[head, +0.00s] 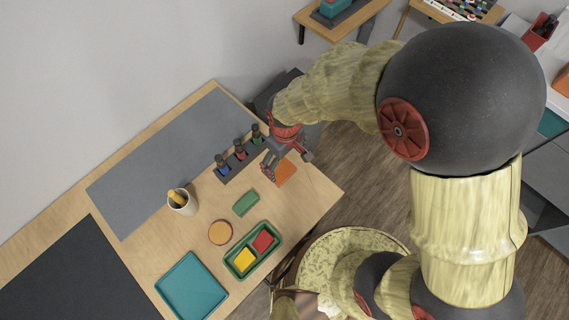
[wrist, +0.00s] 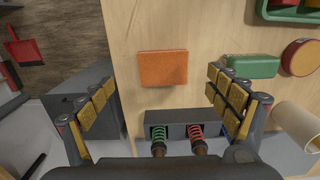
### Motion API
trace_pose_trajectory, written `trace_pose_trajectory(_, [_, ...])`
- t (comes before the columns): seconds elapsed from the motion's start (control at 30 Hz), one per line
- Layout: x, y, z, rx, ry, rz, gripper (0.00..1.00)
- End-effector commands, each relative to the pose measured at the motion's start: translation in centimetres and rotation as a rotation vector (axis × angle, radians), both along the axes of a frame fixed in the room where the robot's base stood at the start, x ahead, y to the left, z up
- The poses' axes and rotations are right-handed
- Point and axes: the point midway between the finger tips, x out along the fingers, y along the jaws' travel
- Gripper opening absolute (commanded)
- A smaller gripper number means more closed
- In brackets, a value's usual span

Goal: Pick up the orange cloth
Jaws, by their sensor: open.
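The orange cloth (head: 287,174) is a small flat rectangle on the wooden table near its right corner, partly hidden by my gripper in the head view. In the wrist view the cloth (wrist: 162,68) lies flat and fully visible, ahead of and between the fingers. My gripper (head: 286,166) is open and empty above the table beside the cloth. Its two padded fingers (wrist: 165,98) are spread wide in the wrist view, apart from the cloth.
A dark rack (head: 239,157) of shock absorbers stands close to my gripper. A green block (head: 246,203), a round orange-topped tin (head: 220,233), a green tray (head: 253,249) with yellow and red blocks, a cup (head: 182,202) and a teal tray (head: 191,287) share the table.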

Motion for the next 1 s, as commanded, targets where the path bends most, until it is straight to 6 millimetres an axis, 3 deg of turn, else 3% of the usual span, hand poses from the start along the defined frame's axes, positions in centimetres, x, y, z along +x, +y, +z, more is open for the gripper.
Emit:
trace_pose_trajectory(0.47, [0.2, 0.5, -3.7, 0.000, 0.000, 0.011, 0.89])
trace_pose_trajectory(0.73, [0.6, 1.2, -7.4, -0.001, 0.001, 0.009, 0.89])
trace_pose_trajectory(1.0, [0.6, 1.3, -7.8, 0.001, -0.001, 0.009, 0.89])
